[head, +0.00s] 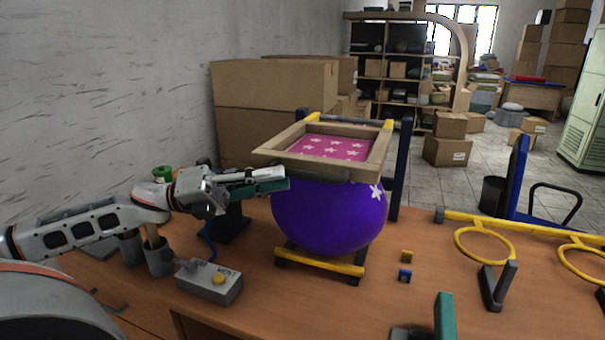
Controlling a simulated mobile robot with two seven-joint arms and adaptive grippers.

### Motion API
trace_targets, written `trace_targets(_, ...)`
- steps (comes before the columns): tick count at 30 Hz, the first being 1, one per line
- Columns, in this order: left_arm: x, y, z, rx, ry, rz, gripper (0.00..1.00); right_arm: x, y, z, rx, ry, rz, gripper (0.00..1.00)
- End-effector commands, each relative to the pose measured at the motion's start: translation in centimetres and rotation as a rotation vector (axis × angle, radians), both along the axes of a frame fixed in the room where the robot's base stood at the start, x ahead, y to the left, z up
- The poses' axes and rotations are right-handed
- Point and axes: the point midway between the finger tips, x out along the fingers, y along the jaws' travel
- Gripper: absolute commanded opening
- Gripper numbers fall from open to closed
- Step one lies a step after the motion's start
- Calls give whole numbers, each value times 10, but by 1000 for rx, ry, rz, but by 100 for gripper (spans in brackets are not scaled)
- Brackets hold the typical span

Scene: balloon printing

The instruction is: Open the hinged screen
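The hinged screen is a wooden frame (375,161) around a pink panel with white flowers (333,148). It lies roughly flat over a purple balloon (328,218), with yellow fittings at its back corners. My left gripper (284,182) is beside the screen's front left part, a little below its rim. Its fingers point right; I cannot tell whether they touch the frame or how far apart they are. At the bottom edge, a teal finger pad (445,316) appears to belong to my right gripper, which is mostly cut off.
Small yellow (407,256) and blue (405,275) blocks lie right of the balloon stand (320,262). Yellow rings (485,262) are at right. Cardboard boxes (265,84) stand behind.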

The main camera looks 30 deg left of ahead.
Motion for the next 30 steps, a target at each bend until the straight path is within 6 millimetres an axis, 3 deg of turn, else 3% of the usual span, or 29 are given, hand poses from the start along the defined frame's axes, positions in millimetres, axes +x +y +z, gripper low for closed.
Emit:
trace_targets(7, 18, -29, 4, 4, 3, -3, 18, -6, -1, -21, -5, 19, 2, 40)
trace_targets(12, 26, -40, 8, 1, 2, -1, 18, 0, -2, -20, -11, 5, 3, 40)
trace_targets(25, 29, -45, 11, 0, 0, 1, 18, 6, -4, -14, -16, -10, 3, 40)
trace_targets(27, 29, -45, 11, 0, 0, 1, 0, 6, -4, -14, -16, -9, 2, 40)
trace_targets(30, 29, -45, 11, 0, 0, 1, 0, 6, -4, -15, -15, -9, 2, 40)
